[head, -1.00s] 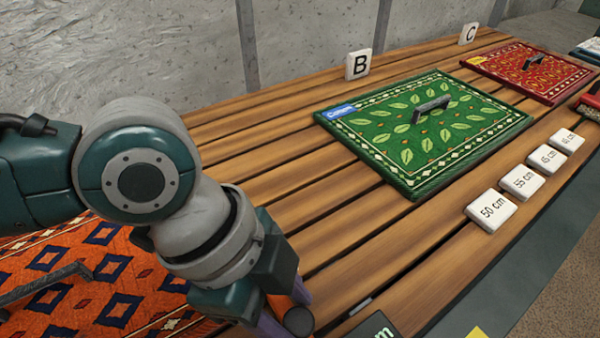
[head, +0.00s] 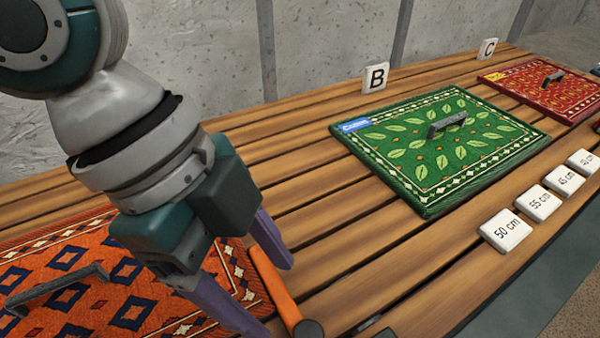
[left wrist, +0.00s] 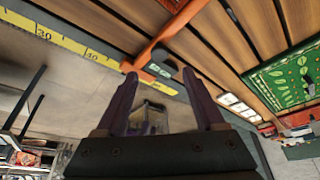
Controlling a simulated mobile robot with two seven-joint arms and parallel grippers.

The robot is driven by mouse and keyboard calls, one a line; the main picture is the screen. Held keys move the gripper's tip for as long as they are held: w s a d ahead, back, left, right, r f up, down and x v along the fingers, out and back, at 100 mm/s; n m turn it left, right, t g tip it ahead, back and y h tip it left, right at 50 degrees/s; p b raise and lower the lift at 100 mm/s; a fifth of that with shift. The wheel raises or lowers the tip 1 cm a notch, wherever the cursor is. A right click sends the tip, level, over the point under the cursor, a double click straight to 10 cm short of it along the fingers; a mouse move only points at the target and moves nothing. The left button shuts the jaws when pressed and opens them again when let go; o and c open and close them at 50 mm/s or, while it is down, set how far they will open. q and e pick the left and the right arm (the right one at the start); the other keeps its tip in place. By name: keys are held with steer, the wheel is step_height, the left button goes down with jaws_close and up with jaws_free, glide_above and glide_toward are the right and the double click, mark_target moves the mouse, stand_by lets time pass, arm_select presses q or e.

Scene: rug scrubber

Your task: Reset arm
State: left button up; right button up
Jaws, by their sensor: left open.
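My left gripper (head: 278,299) hangs at the lower left of the head view with its two purple fingers spread apart and nothing between them. An orange bar with a dark round end (head: 268,284) lies by the orange rug and shows behind and between the fingers. In the left wrist view the open fingers (left wrist: 160,73) point toward the table edge, near the orange bar (left wrist: 170,34) and a dark tag (left wrist: 163,54). I cannot tell the exact gap to the bar. My right gripper is not in view.
An orange patterned rug (head: 75,268) with a grey handle lies at left. A green leaf rug (head: 405,185) and a red rug (head: 520,92) lie further right, by signs B (head: 376,78) and C (head: 488,48). Several white length tags (head: 507,231) line the edge. A yellow ruler (left wrist: 62,38) runs along it.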

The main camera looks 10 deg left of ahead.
arm_select(q)
steer(key=shift+a+r, duration=0.15)
steer(key=shift+r, duration=0.3)
